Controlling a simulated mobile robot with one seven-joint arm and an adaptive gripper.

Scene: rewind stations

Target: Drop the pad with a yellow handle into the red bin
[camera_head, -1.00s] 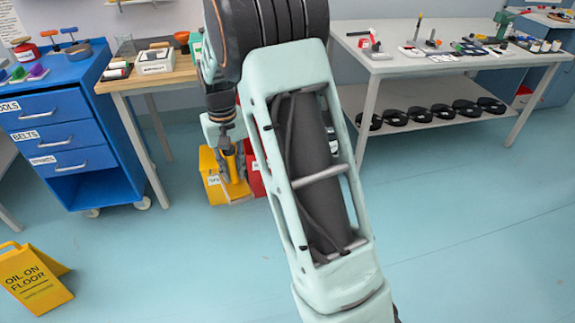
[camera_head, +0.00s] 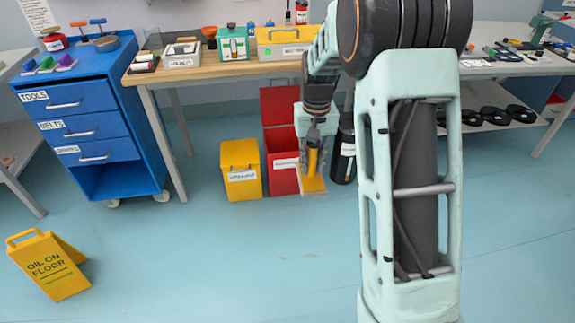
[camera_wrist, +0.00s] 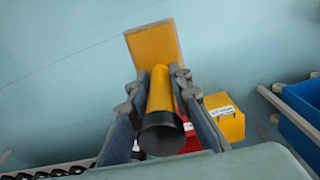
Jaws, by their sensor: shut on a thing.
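My gripper (camera_head: 312,147) is shut on the yellow handle of the pad (camera_head: 312,184). In the head view the pad hangs below the jaws, in front of the red bin's right side. The wrist view shows the round yellow handle (camera_wrist: 160,95) between the two fingers (camera_wrist: 155,100), with the flat yellow pad plate (camera_wrist: 154,45) beyond. The red bin (camera_head: 281,171) stands on the floor with its red lid raised behind it. In the wrist view, only a small red part of it (camera_wrist: 190,138) shows behind the handle and finger. I cannot tell the pad's height above the floor.
A yellow bin (camera_head: 240,172) stands just left of the red bin. A dark cylinder (camera_head: 344,152) is to its right. A wooden table (camera_head: 215,70) is above and behind. A blue drawer cart (camera_head: 85,125) and an oil sign (camera_head: 48,264) are at left. The front floor is clear.

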